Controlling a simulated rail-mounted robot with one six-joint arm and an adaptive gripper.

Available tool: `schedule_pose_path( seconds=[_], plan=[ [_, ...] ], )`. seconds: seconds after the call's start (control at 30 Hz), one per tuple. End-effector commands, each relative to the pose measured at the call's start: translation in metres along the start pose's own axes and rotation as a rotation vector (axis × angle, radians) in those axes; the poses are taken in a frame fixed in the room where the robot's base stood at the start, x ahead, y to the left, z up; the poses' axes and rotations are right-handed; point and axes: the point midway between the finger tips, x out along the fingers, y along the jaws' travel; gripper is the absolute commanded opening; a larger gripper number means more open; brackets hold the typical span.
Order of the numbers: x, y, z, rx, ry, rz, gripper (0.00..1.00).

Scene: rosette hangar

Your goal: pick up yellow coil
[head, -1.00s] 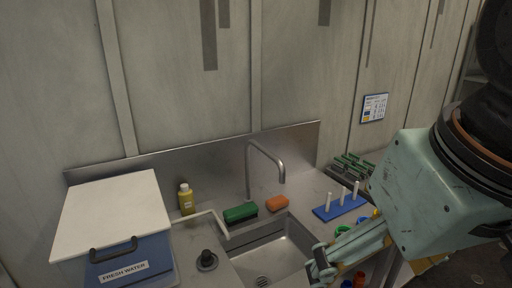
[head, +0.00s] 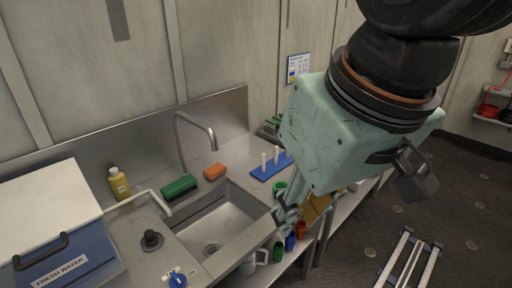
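I cannot make out the yellow coil for certain. A yellow-orange surface (head: 317,207) shows just behind and right of my gripper, partly covered by it, and I cannot tell what it is. A green ring-shaped item (head: 280,188) lies on the counter (head: 235,172) just above my gripper in the picture. My gripper (head: 281,214) hangs by the counter's front edge, right of the sink. Its fingers are small and partly hidden, so I cannot tell whether they are open or hold anything.
The sink (head: 215,222) has a tall faucet (head: 196,125). A blue pegged rack (head: 268,172), green brush (head: 179,186) and orange sponge (head: 214,171) are on the counter. Green (head: 278,252), blue (head: 290,242) and orange (head: 301,230) items sit below. A ladder-like frame (head: 408,262) is on the floor.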

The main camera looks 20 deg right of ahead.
Motion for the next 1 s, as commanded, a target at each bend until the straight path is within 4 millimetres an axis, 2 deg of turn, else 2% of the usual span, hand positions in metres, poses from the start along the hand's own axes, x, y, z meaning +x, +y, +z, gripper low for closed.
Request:
schedule_pose_path(
  seconds=[0.17,0.37,1.0],
  plan=[
    [-0.001,0.001,-0.007,-0.003,-0.003,0.002,0.21],
    [-0.003,0.006,-0.028,-0.015,-0.014,0.007,0.21],
    [0.002,0.040,-0.134,-0.079,-0.068,0.027,0.21]
  ],
)
